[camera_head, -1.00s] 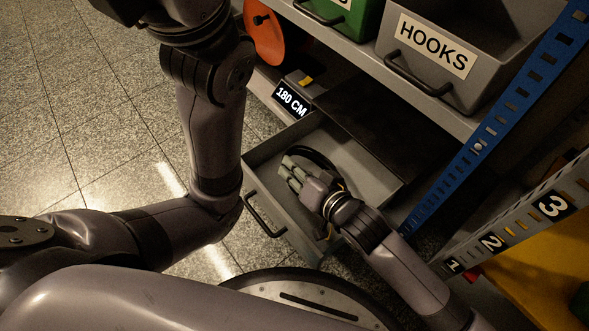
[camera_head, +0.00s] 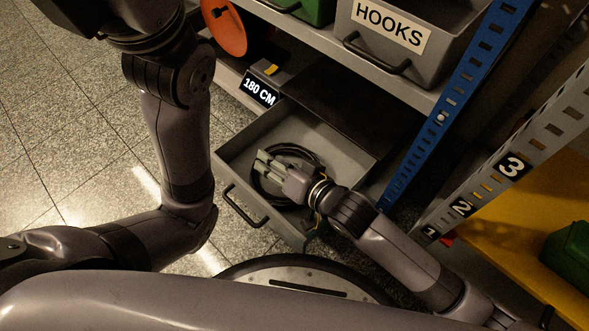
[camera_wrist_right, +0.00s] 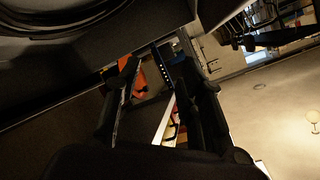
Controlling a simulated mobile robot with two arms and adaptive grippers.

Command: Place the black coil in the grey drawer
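The black coil (camera_head: 262,190) lies in the open grey drawer (camera_head: 232,152), as a loose ring on its floor. My right gripper (camera_head: 263,163) is over the coil and hides part of it. In the right wrist view the two fingers of this gripper (camera_wrist_right: 158,68) stand apart with nothing between them. Dark curved strands of the coil (camera_wrist_right: 62,38) show at the upper left there, outside the fingers. My left arm stands at the left of the head view, but its gripper is out of the picture.
The drawer's black handle (camera_head: 245,208) faces the floor side. A grey bin labelled HOOKS (camera_head: 440,52) stands on the shelf above. A box labelled 180 CM (camera_head: 262,88) is beside the drawer. A blue upright (camera_head: 447,108) rises to the right.

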